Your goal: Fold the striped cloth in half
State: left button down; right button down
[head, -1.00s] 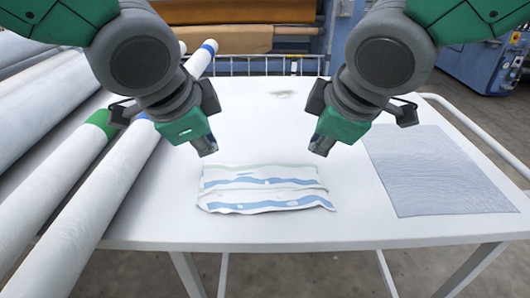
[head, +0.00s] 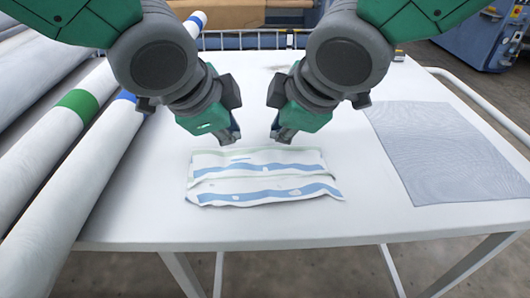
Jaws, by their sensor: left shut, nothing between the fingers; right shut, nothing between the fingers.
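The striped cloth (head: 262,186), white with wavy blue bands and a pale green edge, lies on the white table (head: 300,228). It looks doubled over, with a crease running across its middle and its near edge uneven. My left gripper (head: 232,138) is shut and empty near the cloth's far edge, left of its middle. My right gripper (head: 282,138) is shut and empty near the far edge, to the right. Whether either fingertip touches the cloth cannot be told.
A grey-blue mesh sheet (head: 447,152) lies flat on the table's right side. Long white rolls (head: 85,168) with green and blue bands lie along the left side. The table in front of the cloth is clear. A blue machine (head: 470,35) stands behind at right.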

aim_at(238, 151)
pick_arm(q)
jog(key=shift+r, duration=0.1)
